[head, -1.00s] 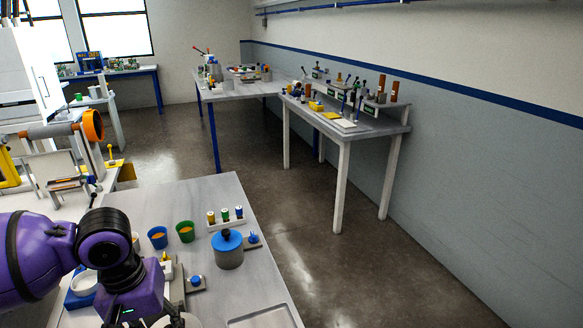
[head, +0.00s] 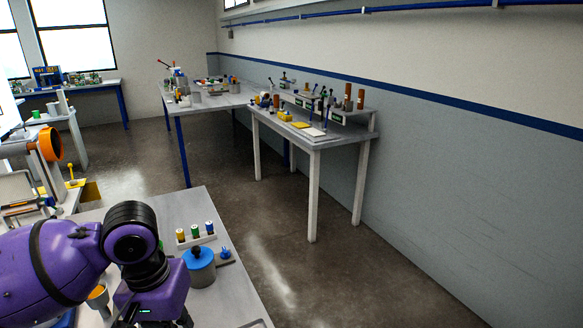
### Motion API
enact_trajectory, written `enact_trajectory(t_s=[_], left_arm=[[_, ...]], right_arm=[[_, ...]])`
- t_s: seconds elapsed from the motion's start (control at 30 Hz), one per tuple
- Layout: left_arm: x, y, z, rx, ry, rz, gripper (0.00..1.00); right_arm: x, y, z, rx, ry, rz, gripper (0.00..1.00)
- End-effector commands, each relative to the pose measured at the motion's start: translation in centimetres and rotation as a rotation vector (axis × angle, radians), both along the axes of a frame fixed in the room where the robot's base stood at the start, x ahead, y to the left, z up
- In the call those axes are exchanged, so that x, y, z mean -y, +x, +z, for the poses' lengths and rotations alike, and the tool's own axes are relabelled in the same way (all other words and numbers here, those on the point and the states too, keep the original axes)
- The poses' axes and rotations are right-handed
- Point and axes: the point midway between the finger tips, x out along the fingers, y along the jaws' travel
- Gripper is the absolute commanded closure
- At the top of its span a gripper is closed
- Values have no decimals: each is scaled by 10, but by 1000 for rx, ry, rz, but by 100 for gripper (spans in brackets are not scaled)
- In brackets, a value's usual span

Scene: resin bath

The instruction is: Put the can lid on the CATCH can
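A grey can (head: 201,274) stands upright on the near bench with a blue lid (head: 197,257) with a dark knob on top. I cannot read a label, so I cannot tell whether it is the CATCH can or whether this is the task's lid. My purple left arm comes in from the left, just left of that can. A small dark part of my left gripper (head: 184,318) shows at the bottom edge. Its fingertips are hidden or out of frame, so its opening and any load do not show. My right gripper is not in view.
A rack with small coloured-capped bottles (head: 195,236) stands behind the can, with a small blue-knobbed block (head: 225,254) beside it. An orange-filled cup (head: 98,296) is left of my wrist.

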Motion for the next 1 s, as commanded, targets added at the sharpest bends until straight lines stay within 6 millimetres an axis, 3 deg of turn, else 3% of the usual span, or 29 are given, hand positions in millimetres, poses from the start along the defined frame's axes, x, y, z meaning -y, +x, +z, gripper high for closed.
enact_trajectory(t_s=[0.1,0.3,1.0], left_arm=[[27,11,2,0,-3,-43,100],[43,18,9,0,0,-71,100],[43,19,11,0,0,-71,100]], right_arm=[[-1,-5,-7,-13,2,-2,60],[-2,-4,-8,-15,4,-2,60],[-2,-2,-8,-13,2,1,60]])
